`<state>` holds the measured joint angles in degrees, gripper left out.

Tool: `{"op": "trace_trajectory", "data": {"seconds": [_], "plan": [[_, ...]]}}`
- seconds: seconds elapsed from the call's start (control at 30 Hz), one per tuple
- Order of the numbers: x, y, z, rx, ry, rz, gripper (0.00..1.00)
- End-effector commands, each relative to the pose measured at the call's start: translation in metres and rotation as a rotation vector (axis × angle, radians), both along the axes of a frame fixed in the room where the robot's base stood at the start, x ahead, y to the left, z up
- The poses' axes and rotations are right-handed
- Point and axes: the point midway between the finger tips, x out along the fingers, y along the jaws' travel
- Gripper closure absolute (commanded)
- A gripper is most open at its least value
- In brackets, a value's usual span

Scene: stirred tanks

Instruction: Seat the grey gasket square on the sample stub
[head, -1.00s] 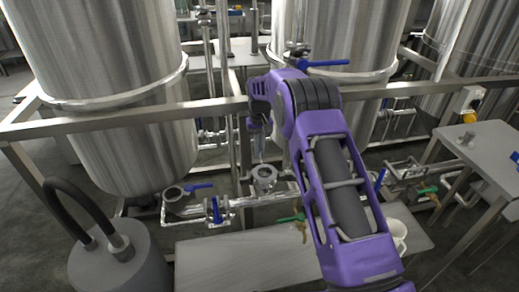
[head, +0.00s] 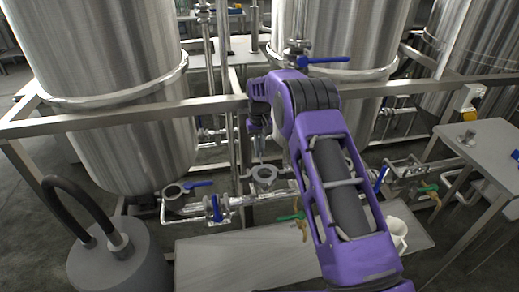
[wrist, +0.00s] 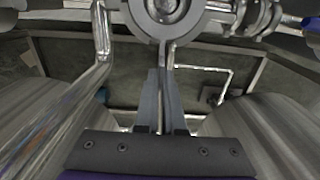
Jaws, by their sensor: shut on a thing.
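The grey gasket (wrist: 196,27) is a flat ring at the top of the wrist view, partly cut off by the picture's edge. My gripper (wrist: 166,72) is shut on its near edge, with the fingers pointing at the ring. The metal sample stub (wrist: 166,5) shows through the ring's hole, roughly centred. In the head view the gasket (head: 264,184) lies over the stub between the two tanks, below my gripper (head: 259,154). I cannot tell whether the gasket touches the stub's face or hovers just above it.
Steel pipework with a blue-handled valve (head: 217,208) runs close to the left of the stub. Another open flange (head: 173,193) is further left. Large tanks (head: 110,90) flank the spot, and a steel frame rail (head: 120,121) crosses in front. A grey bench (head: 235,262) lies nearer.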

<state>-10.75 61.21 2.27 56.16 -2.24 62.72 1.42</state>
Motion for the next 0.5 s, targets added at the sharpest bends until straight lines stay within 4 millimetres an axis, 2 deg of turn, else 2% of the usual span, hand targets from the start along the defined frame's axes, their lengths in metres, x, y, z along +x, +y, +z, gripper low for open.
{"op": "trace_trajectory", "data": {"seconds": [0.5], "plan": [[0.000,0.000,-0.014,0.000,0.001,0.000,1.00]]}}
